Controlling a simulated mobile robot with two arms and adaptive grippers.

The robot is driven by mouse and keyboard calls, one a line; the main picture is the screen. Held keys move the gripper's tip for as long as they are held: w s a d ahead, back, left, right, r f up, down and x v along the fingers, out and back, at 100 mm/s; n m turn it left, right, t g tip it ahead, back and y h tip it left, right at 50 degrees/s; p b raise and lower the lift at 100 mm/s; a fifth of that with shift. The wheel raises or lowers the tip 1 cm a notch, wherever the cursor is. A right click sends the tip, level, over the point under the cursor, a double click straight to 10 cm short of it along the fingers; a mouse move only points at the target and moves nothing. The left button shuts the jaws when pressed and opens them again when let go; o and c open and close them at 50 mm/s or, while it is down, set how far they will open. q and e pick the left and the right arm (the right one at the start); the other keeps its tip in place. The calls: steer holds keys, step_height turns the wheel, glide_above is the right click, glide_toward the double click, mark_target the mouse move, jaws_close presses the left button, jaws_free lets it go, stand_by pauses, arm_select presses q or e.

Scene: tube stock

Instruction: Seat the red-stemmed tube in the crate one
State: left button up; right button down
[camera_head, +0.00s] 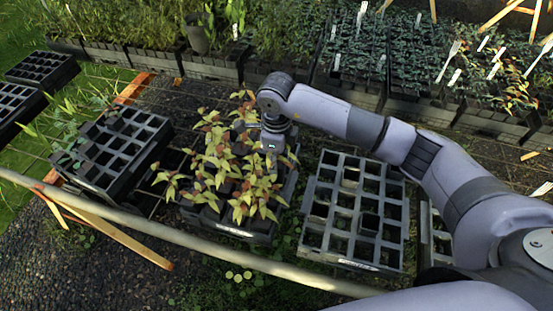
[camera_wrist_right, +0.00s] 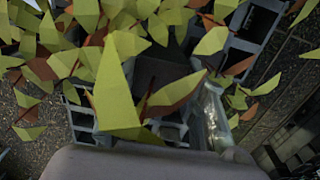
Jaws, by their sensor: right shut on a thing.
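My right gripper (camera_head: 272,148) is down among yellow-green and red-brown leafy plants (camera_head: 228,165) in the middle crate (camera_head: 237,231). It is shut on a plant tube, but leaves hide the fingertips and most of the tube. In the right wrist view, a dark tube (camera_wrist_right: 177,68) shows behind the leaves, with reddish stems in front of it. I cannot tell whether this tube is lifted or sits in a cell. The grey crate (camera_head: 352,214) to the right has mostly empty cells. No label tells me which crate is crate one. My left gripper is not in view.
Another crate with empty cells (camera_head: 112,152) stands at the left, beside leafy plants. A pale rail (camera_head: 165,232) crosses in front of the crates. Dense seedling trays (camera_head: 370,50) line the back. Part of another crate (camera_head: 437,238) shows at the right, under my arm.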

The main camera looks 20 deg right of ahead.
steer(key=shift+f+b, duration=3.1)
steer(key=shift+f, duration=0.45)
steer(key=shift+f+b, duration=0.25)
steer(key=shift+b, duration=0.1)
steer(key=c, duration=1.2)
jaws_free()
steer(key=shift+c, duration=0.2)
steer(key=o, duration=0.4)
steer(key=shift+s, duration=0.1)
steer(key=shift+c, duration=0.2)
step_height(320, 180, up, 12)
steer(key=shift+r, duration=0.15)
